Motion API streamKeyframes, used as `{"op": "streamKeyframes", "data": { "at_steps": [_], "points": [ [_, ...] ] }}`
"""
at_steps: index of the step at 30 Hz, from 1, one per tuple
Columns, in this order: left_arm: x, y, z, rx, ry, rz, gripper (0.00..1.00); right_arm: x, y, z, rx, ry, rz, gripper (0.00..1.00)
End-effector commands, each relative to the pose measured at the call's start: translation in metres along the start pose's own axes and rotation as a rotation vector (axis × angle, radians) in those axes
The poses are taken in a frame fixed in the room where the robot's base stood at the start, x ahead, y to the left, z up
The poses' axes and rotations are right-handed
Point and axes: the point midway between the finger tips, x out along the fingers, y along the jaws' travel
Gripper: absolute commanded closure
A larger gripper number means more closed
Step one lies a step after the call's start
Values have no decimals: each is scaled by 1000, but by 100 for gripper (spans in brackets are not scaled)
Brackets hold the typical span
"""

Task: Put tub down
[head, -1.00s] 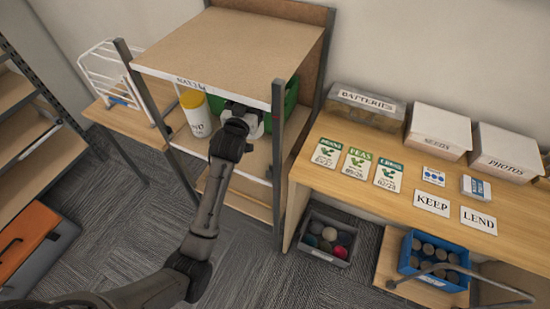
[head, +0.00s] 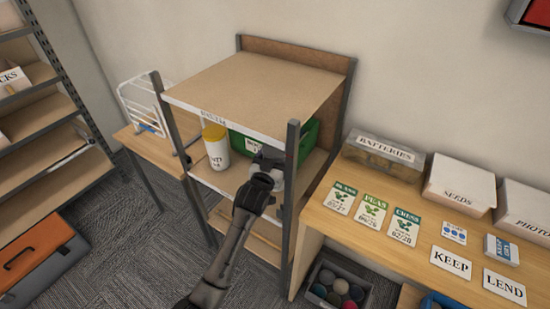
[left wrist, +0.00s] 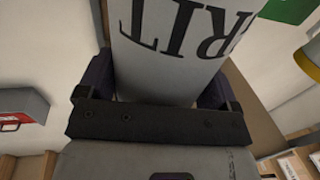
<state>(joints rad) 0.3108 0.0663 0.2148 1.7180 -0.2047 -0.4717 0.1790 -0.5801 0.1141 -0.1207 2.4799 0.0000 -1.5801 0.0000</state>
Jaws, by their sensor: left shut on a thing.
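My left gripper (head: 265,168) is between the posts of the shelf unit, at its middle shelf (head: 236,178). It is shut on a pale tub (left wrist: 180,50). In the left wrist view, the tub sits between the two dark fingers (left wrist: 158,92), with large dark letters reading "RIT" upside down. In the head view the held tub is mostly hidden behind the gripper, so I cannot tell whether it touches the shelf. A white tub with a yellow lid (head: 217,152) stands on the shelf to the left. My right gripper is not in view.
A green box (head: 305,140) stands behind my gripper on the shelf. The shelf's top board (head: 262,85) and front posts (head: 291,190) are close around my arm. A wooden table (head: 400,250) with cards and boxes is at right. A wire rack (head: 148,100) is at left.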

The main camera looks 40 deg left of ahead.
Motion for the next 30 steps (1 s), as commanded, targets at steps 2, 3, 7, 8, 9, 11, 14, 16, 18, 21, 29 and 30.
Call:
{"op": "streamKeyframes", "data": {
  "at_steps": [2,3,7,8,9,11,14,16,18,21,29,30],
  "points": [
    [0,0,4,0,9,0,98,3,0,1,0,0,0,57],
    [0,0,9,0,9,0,98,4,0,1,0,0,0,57],
    [0,0,25,-1,10,0,98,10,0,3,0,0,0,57],
    [0,0,29,-1,9,0,98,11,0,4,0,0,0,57],
    [0,0,33,-2,9,1,98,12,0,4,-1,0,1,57],
    [0,0,38,-2,11,1,98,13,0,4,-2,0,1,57],
    [0,0,40,-2,12,1,98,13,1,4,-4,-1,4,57],
    [0,0,40,-2,12,1,98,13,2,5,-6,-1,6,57],
    [0,0,39,-1,12,1,98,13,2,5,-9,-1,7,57],
    [0,0,40,-1,12,1,98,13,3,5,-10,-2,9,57],
    [0,0,48,0,-1,0,5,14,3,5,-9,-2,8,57],
    [0,0,48,0,-1,0,1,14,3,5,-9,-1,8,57]
  ]
}}
